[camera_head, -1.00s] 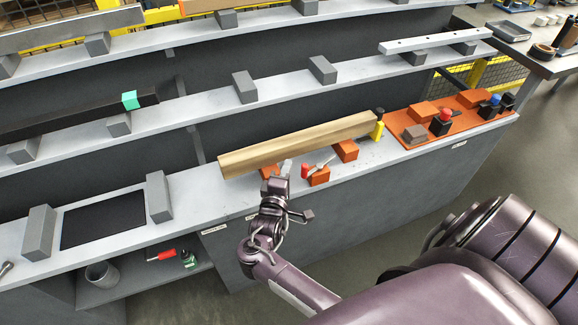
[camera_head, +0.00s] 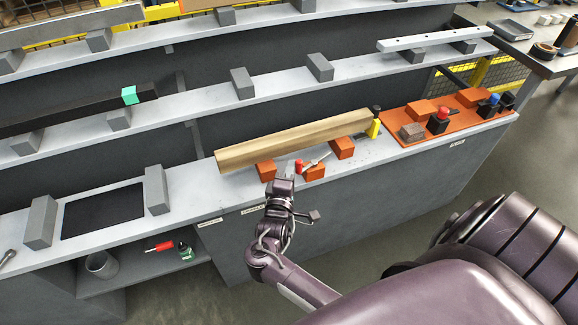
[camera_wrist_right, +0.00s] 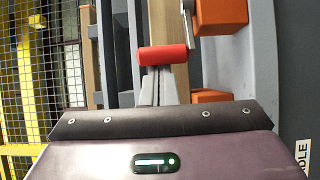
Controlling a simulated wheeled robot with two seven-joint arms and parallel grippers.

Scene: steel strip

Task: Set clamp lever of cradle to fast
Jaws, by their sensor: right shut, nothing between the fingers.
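The cradle is a row of orange blocks (camera_head: 342,148) on the bench, with a long tan bar (camera_head: 300,139) lying across them. Its clamp lever has a red grip (camera_head: 299,166) and a thin metal arm (camera_head: 318,160) over the front orange block (camera_head: 314,173). My right gripper (camera_head: 287,168) is shut and empty, just left of the red grip. In the right wrist view the shut fingers (camera_wrist_right: 158,84) point at the red grip (camera_wrist_right: 165,54), their tips at its edge; I cannot tell whether they touch. My left gripper is not in view.
A yellow stop (camera_head: 374,128) stands at the bar's right end. An orange board (camera_head: 462,122) with coloured knobs lies further right. Grey uprights (camera_head: 156,190) flank a black mat (camera_head: 103,211) at left. Shelves (camera_head: 275,84) rise behind the bench.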

